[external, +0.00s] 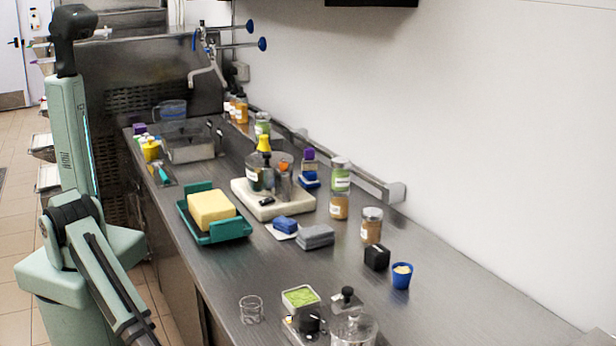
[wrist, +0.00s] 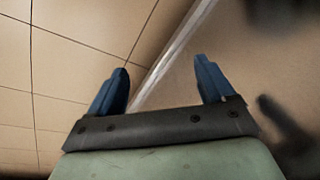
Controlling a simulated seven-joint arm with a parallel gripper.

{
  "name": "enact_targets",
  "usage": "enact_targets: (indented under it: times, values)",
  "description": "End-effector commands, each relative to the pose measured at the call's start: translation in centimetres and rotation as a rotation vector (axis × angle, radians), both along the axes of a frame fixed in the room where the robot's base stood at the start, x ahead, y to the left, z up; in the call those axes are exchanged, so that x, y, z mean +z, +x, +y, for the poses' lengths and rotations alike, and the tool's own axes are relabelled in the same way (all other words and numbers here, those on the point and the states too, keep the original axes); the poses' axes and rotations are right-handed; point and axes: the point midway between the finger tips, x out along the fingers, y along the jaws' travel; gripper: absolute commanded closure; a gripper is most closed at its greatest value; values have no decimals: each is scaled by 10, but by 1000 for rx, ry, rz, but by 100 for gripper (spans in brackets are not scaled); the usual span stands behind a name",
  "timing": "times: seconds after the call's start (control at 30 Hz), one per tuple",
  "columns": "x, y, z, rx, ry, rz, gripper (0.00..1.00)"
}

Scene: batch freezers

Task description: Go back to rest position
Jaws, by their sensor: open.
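My gripper (wrist: 161,66) shows in the wrist view with its two blue fingers apart and nothing between them. Beyond the fingers are tan floor tiles (wrist: 70,60), a pale diagonal strip and a brownish-grey surface on the right. In the external view my arm stands at the left, beside the counter. One link rises upright and another slopes down toward the bottom edge. The gripper itself does not show there.
The steel counter (external: 450,300) holds a teal tray (external: 232,229) with a yellow block (external: 211,209), a white board (external: 290,207), several jars, a blue cup (external: 401,278) and small containers near the front. Tiled floor (external: 20,185) lies at the left.

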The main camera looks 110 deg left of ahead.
Motion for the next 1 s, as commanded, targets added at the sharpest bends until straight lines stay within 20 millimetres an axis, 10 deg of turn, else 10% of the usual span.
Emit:
enact_targets:
  times: [0.2, 0.5, 1.0]
  values:
    - [-3, -90, 73, 55, 16, 274, 18]
    - [13, -198, 114, 88, -85, 601, 18]
    - [21, -227, 118, 92, -137, 688, 18]
